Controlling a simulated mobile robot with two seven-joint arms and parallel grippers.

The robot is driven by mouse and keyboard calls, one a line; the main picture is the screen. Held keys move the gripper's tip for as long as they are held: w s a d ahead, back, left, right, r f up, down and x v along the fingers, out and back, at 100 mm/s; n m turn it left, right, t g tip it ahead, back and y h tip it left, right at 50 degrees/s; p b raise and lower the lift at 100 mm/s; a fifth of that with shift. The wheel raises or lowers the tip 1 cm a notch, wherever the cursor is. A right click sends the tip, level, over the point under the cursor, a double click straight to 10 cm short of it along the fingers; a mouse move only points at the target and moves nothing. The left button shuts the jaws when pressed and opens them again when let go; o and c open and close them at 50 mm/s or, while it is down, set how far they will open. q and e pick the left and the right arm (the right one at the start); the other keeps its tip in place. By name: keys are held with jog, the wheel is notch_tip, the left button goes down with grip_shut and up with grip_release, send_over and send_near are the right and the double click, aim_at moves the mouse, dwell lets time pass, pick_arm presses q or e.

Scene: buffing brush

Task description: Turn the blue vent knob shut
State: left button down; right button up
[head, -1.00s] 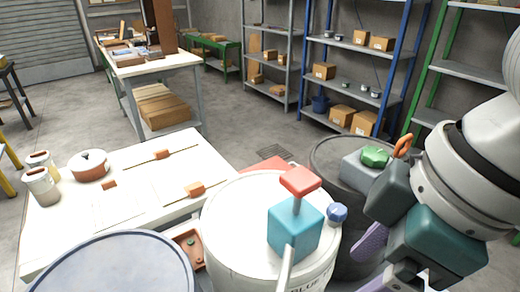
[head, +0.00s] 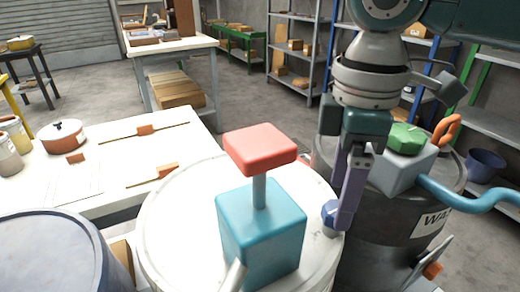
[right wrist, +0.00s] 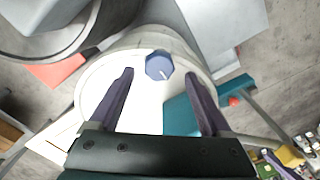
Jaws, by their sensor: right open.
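The blue vent knob (head: 331,212) is on the right rim area of the white drum (head: 170,226), beside the teal pump block (head: 262,235) with its red top. In the head view a finger of my right gripper (head: 345,215) partly hides the knob. The gripper points down at it. In the right wrist view the knob (right wrist: 159,66) is faceted and carries a short pale mark. It shows between the two spread purple fingertips of the right gripper (right wrist: 159,75), with a gap on both sides. I cannot tell whether the fingertips reach its height. My left gripper is not in view.
A dark drum (head: 385,235) stands close on the right, with a grey block (head: 403,170), green knob (head: 407,137), orange handle (head: 446,130) and blue hose (head: 470,195). Another drum (head: 50,250) is at lower left. A white table (head: 100,190) with a red pot (head: 62,136) stands behind.

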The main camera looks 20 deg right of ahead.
jog(key=shift+f, duration=1.25)
jog(key=shift+r, duration=0.1)
grip_shut()
